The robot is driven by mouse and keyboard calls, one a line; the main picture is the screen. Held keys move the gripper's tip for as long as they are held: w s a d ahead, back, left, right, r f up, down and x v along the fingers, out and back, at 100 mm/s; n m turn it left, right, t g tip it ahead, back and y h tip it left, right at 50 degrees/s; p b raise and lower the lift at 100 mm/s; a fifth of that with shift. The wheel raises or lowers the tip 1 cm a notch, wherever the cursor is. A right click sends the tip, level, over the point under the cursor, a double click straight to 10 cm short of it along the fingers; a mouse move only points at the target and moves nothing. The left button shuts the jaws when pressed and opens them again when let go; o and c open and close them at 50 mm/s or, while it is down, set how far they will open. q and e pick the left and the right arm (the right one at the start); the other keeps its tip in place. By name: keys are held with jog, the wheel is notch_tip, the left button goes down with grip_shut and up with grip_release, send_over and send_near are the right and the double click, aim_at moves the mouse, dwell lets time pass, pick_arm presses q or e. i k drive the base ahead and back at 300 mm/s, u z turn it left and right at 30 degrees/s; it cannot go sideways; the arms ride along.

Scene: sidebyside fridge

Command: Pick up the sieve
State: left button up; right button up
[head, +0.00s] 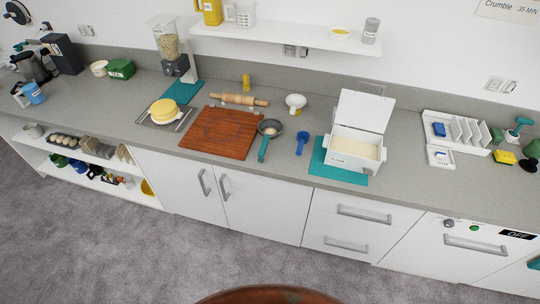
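A small round grey sieve (269,128) with a teal handle lies on the grey counter, just right of the wooden cutting board. Its handle points toward the counter's front edge. Something pale shows in its bowl, too small to make out. A blue scoop (302,143) lies to its right, apart from it. Neither of my grippers is in view.
The cutting board (222,132), a rolling pin (239,99), a small white bowl (295,102) and an open white flour box (356,146) on a teal mat stand around the sieve on the counter (411,190). Cabinets with grey handles are below; the floor (130,245) in front looks clear.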

aim_at(269, 128)
jog(key=z, duration=0.05)
jog(key=k, duration=0.55)
jog(key=u, duration=0.9)
jog(key=i, duration=1.4)
jog(key=z, duration=0.45)
